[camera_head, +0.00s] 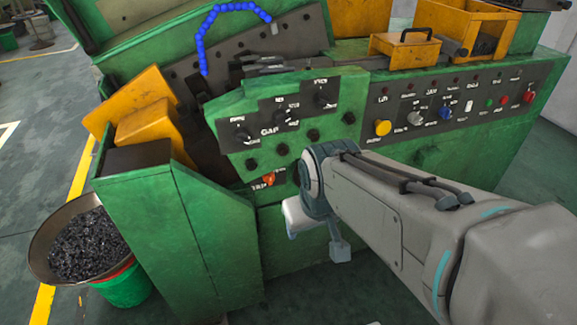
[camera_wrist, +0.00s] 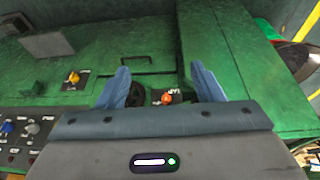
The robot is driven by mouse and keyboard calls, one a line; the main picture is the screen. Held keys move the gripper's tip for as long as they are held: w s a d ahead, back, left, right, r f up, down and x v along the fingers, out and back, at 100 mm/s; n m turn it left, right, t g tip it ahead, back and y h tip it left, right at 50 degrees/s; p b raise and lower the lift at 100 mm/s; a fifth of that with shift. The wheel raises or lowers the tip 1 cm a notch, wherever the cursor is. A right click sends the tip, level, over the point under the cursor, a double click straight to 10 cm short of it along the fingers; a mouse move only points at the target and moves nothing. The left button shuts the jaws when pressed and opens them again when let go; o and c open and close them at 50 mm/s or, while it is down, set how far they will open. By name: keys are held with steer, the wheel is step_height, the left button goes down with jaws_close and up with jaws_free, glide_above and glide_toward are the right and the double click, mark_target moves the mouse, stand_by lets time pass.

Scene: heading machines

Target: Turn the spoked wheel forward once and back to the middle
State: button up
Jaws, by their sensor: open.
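My gripper (camera_wrist: 160,69) is open, with its two blue fingers spread over the green machine front in the wrist view. A dark round part (camera_wrist: 137,94), which looks like the spoked wheel, shows between the fingers, next to the left finger and partly covered by it. Its spokes are too small and dark to make out. An orange-red knob (camera_wrist: 166,98) with a label sits just right of it, nearer the right finger. I cannot tell whether a finger touches the wheel. In the head view my arm hides the wheel, while the orange-red knob (camera_head: 269,179) shows left of my wrist.
A control panel (camera_head: 450,100) with several knobs and buttons lies right of the GAP panel (camera_head: 275,118). A green box-shaped guard (camera_head: 180,235) stands left of my gripper. A pan of dark parts (camera_head: 88,245) rests low on the left. A blue beaded hose (camera_head: 205,32) arches above.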

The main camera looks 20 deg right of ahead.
steer(key=w+d+f+n+t+h+b, duration=0.1)
steer(key=w+d+f+n+t+b, duration=0.15)
steer(key=w+d+f, duration=0.45)
steer(key=w+d+f+n+t+h+b, duration=0.1)
steer(key=w+d+f+n+t+b, duration=0.25)
steer(key=w, duration=0.55)
steer(key=w+d+f+n+t+y+b, duration=0.35)
steer(key=d+f+t+b, duration=0.35)
steer(key=f, duration=0.5)
steer(key=shift+n+t+h, duration=0.25)
steer(key=shift+t, duration=0.45)
steer(key=w+p, duration=0.1)
steer(key=w, duration=0.3)
steer(key=w+p, duration=0.1)
steer(key=w, duration=0.4)
steer(key=w+p, duration=0.1)
steer(key=w, duration=0.3)
steer(key=shift+w+a+f, duration=0.15)
steer(key=shift+w+a, duration=0.1)
steer(key=shift+w, duration=0.05)
jaws_close()
